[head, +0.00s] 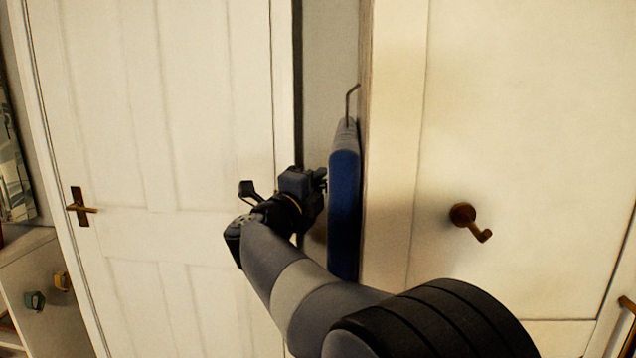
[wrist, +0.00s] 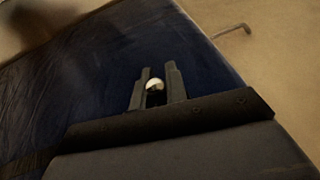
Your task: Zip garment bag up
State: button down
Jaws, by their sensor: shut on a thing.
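The blue garment bag (head: 345,205) hangs upright and edge-on in the head view, against the side of a cream cabinet. A thin metal hanger hook (head: 351,100) rises from its grey top. In the wrist view the dark blue face of the bag (wrist: 85,80) fills much of the picture, and the hook (wrist: 234,30) shows at the upper right. My gripper (head: 322,180) is at the left side of the bag, at about its upper-middle height. In the wrist view my gripper (wrist: 156,82) is shut on a small pale, rounded piece (wrist: 155,85), seemingly the zip pull. The zip line itself cannot be made out.
A white panelled door (head: 150,150) with a brass handle (head: 82,207) stands behind on the left. The cream cabinet (head: 520,120) is close on the right, with a brown hook (head: 468,220) sticking out. A low drawer unit (head: 45,305) stands at lower left.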

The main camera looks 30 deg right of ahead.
jog(key=c, duration=1.5)
grip_release()
jog(key=shift+r, duration=0.15)
jog(key=shift+a, duration=0.1)
jog(key=v, duration=1)
jog(key=shift+s+a+b, duration=0.25)
jog(key=shift+b, duration=0.2)
jog(key=shift+d, duration=0.1)
jog(key=x, duration=1)
jog(key=shift+w+d+f+p, duration=0.2)
jog(key=shift+w+f+p, duration=0.05)
jog(key=shift+f+p, duration=0.05)
